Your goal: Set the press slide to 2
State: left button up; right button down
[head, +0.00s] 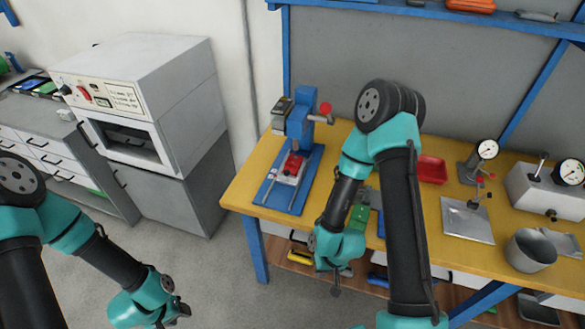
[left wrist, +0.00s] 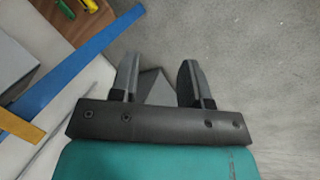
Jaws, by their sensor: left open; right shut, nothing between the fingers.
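A blue press (head: 300,122) stands on the left end of the yellow workbench, with a grey head and a red ball knob (head: 326,108) on its right side. A red part (head: 293,164) sits on a silver slide plate (head: 288,178) over the press's blue base. Any scale or numbers are too small to read. My left gripper (head: 182,314) is low over the floor, left of the bench; the left wrist view shows its two fingers (left wrist: 158,65) apart and empty. My right gripper (head: 337,282) is shut and empty at the bench's front edge, right of the press.
The workbench (head: 250,192) also holds a red tray (head: 432,170), dial gauges (head: 487,150) and a metal cup (head: 530,250) at the right. A grey oven (head: 140,100) stands left of the bench. Floor between them is clear. My right arm hides the bench's middle.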

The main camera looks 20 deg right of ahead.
dwell(0.4)
